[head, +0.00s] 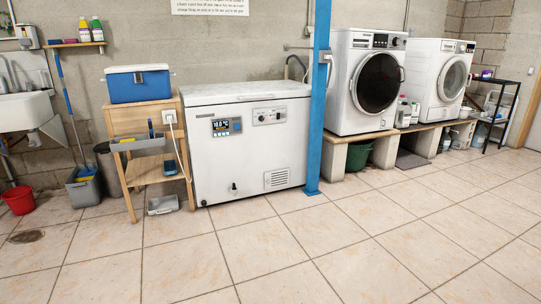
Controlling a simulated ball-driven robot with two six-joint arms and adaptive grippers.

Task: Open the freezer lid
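A white chest freezer (250,155) stands against the back wall, left of the middle in the head view. Its lid (245,92) lies flat and closed on top. The front carries a small display reading about 10.0 °C (221,127), a control panel with knobs (270,116), and a vent grille (277,178) low on the right. Neither of my grippers shows in the head view, so I cannot see whether they are open or shut.
A blue post (319,100) stands close at the freezer's right side. A wooden stand (128,122) with a blue cooler box (139,84) is directly left of it. Two washing machines (365,85) sit on a raised plank to the right. The tiled floor (290,250) in front is clear.

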